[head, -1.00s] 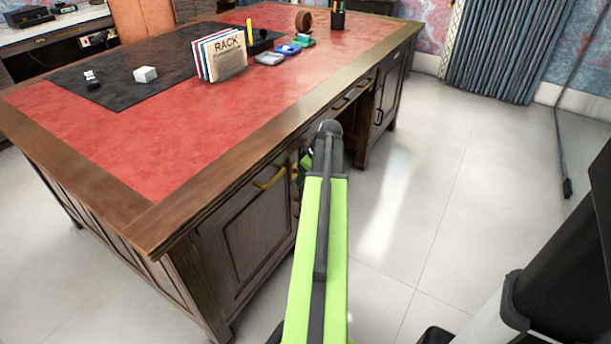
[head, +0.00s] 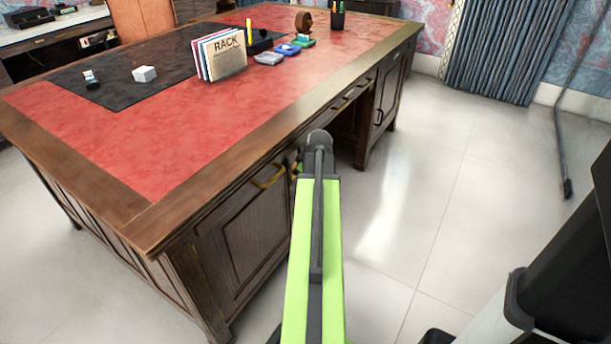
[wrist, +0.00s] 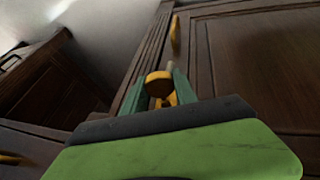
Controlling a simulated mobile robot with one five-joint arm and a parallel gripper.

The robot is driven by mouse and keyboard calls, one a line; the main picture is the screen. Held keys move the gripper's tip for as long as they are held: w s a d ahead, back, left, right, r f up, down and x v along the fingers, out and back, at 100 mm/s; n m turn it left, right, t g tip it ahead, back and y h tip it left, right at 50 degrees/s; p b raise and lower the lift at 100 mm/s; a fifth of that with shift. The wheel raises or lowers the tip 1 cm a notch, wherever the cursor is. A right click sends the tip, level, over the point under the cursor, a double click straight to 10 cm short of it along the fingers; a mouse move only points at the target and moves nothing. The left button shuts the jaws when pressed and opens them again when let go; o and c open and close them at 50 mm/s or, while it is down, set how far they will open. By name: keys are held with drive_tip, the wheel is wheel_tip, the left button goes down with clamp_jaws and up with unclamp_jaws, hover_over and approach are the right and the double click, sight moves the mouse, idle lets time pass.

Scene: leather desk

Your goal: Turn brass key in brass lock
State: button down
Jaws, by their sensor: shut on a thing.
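The brass key (wrist: 158,82) shows in the wrist view by its rounded bow, between the green fingers of my gripper (wrist: 159,88). My gripper is shut on the key, close to the dark wooden front of the desk. The brass lock cannot be made out clearly; the key's far end and the keyhole are hidden, so I cannot tell how far in the key sits. In the head view my own arm covers the gripper and the key.
The desk (head: 130,224) has a cabinet door (head: 245,235) with a brass handle (head: 269,178), left of my arm. The handle also shows in the wrist view (wrist: 175,32).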

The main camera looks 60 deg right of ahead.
drive_tip(key=shift+a+f+h+b, duration=0.15)
drive_tip(key=shift+h+b, duration=0.3)
drive_tip(key=shift+h, duration=0.15)
drive_tip(key=shift+h+b, duration=0.55)
drive_tip(key=shift+h, duration=0.05)
drive_tip(key=shift+n, duration=0.3)
drive_tip(key=shift+h, duration=0.3)
drive_tip(key=c, duration=0.9)
unclamp_jaws()
drive_tip(key=shift+d, duration=0.2)
